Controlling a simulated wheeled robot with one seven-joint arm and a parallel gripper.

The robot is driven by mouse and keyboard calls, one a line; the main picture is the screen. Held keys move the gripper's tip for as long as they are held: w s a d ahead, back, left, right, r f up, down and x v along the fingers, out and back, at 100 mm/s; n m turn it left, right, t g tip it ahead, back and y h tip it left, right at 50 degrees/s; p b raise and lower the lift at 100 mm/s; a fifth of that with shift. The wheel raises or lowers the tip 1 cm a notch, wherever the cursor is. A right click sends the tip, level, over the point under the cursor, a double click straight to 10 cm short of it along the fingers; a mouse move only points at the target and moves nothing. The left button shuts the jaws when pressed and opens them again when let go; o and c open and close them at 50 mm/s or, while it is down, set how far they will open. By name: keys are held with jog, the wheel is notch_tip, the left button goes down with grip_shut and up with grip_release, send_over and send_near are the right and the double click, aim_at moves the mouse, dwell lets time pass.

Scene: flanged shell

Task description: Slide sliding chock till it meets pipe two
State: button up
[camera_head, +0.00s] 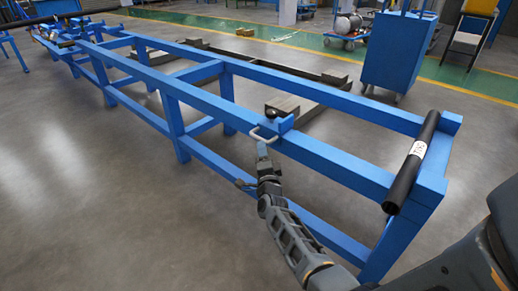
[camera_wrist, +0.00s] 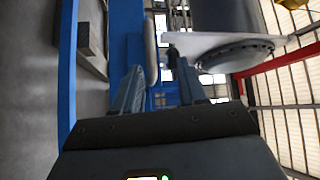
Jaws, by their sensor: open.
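The sliding chock (camera_head: 283,124) is a small blue block with a pale looped handle (camera_head: 262,134), on the near rail of a long blue frame (camera_head: 330,155). Pipe two (camera_head: 407,172) is a black tube with a white label, lying across both rails near the right end. A clear stretch of rail separates it from the chock. My gripper (camera_head: 263,150) is just below the handle. In the wrist view my gripper (camera_wrist: 160,78) has its fingers apart, with the pale handle bar (camera_wrist: 150,48) ahead of the gap. I cannot tell whether they touch.
A dark round knob (camera_head: 271,113) shows beside the chock. Dark steel beams (camera_head: 300,88) lie on the floor behind the frame. A blue cabinet (camera_head: 398,50) stands at the back right. The rail top between chock and pipe is clear.

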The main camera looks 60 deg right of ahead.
aim_at(259, 138)
jog(key=shift+m+g, duration=0.3)
jog(key=shift+m, duration=0.4)
jog(key=b+x, duration=0.1)
jog(key=x, duration=0.1)
jog(key=f+b+x, duration=0.1)
jog(key=x, duration=0.1)
jog(key=b+x, duration=0.2)
jog(key=x, duration=0.1)
jog(key=shift+w+f, duration=0.25)
jog(key=shift+w, duration=0.15)
jog(key=shift+w+d+r, duration=0.2)
jog(key=shift+w+d, duration=0.1)
jog(key=shift+d, duration=0.25)
grip_shut()
